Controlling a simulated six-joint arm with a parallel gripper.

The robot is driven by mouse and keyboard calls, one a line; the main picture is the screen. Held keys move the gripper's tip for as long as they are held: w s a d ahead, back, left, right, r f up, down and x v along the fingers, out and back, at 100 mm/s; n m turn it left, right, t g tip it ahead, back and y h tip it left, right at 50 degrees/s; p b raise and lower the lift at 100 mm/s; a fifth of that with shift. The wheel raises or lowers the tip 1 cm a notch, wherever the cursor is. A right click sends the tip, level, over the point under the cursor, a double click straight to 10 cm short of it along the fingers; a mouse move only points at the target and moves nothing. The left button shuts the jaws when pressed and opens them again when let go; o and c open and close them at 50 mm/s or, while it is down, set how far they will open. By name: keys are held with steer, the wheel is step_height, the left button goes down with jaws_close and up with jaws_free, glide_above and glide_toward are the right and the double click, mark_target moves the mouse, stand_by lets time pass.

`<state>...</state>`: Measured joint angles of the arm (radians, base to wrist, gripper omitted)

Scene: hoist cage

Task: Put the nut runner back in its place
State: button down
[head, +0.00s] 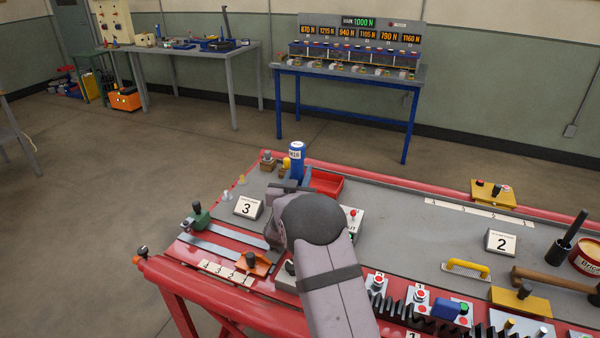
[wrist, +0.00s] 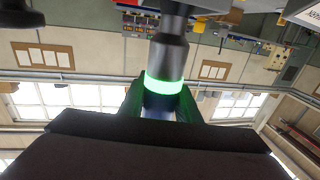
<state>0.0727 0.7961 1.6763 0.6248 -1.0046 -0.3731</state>
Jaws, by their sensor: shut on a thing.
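My gripper (wrist: 158,108) is shut on the nut runner (wrist: 168,58), a dark grey cylinder with a glowing green ring and a narrower end at the picture's top. Some blue shows between the fingers below the ring. In the head view my gripper (head: 290,187) is over the far left part of the red-framed bench, mostly hidden by my wrist. A blue cylinder with a white label (head: 297,160) rises just beyond it; I cannot tell for sure if it is the nut runner's body. The tool's lower end is hidden there.
A sign "3" (head: 248,207) stands left of my gripper, a red tray (head: 326,183) to its right. Small brass and dark pieces (head: 268,161) are at the far left corner. A sign "2" (head: 501,242), yellow handle (head: 466,268) and hammer (head: 550,281) lie right. The bench's middle is fairly clear.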

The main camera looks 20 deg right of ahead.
mark_target(296, 158)
steer(key=shift+f+b, duration=0.7)
steer(key=shift+f, duration=0.1)
steer(key=c, duration=1.3)
jaws_free()
steer(key=shift+o, duration=0.2)
steer(key=shift+r+b, duration=0.6)
steer(key=shift+r, duration=4.35)
steer(key=shift+b+v, duration=0.4)
steer(key=shift+v, duration=3.15)
